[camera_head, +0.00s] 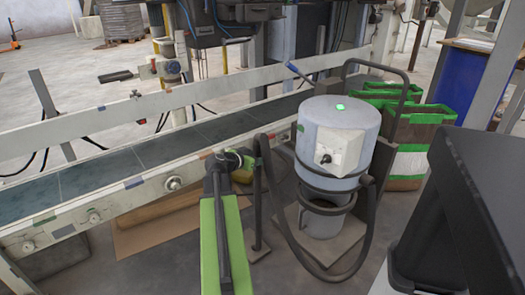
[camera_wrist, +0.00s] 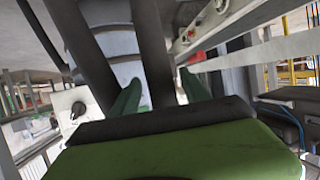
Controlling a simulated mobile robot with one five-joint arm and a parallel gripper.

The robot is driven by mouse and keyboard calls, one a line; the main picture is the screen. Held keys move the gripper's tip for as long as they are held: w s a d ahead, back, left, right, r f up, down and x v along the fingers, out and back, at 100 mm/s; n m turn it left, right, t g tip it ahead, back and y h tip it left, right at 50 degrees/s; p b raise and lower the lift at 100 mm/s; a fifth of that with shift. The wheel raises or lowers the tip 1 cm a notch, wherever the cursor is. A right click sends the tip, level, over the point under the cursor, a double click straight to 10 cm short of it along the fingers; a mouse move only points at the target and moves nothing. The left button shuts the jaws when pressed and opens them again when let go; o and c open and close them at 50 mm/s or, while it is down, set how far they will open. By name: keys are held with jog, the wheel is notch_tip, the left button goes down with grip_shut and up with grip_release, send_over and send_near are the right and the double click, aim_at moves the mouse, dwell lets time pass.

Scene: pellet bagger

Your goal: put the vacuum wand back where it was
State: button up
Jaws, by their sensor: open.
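The vacuum (camera_head: 338,122) is a grey drum with a white box on its side, standing on a dark wheeled frame. Its dark hose (camera_head: 284,222) loops low in front of the drum and rises towards my gripper (camera_head: 240,159). A thin dark upright (camera_head: 257,212) on a flat foot stands just beyond my gripper; I cannot tell whether it is the wand or its stand. In the wrist view my gripper (camera_wrist: 160,97) is open, with green fingers apart. One dark tube (camera_wrist: 150,50) appears between them, another (camera_wrist: 85,50) to the left. Contact and the wand's exact outline are unclear.
A conveyor (camera_head: 120,175) with white side rails runs behind my gripper. Brown, green and white bags (camera_head: 412,150) stand right of the vacuum, near a blue drum (camera_head: 462,84). Flat cardboard (camera_head: 150,222) lies under the conveyor. Some floor in front is clear.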

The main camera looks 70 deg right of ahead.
jog(key=shift+a+r, duration=0.15)
jog(key=shift+r, duration=0.15)
jog(key=p+v, duration=0.4)
jog(key=v, duration=0.7)
jog(key=shift+w+p, duration=0.3)
jog(key=shift+w, duration=0.05)
jog(key=shift+a, duration=0.15)
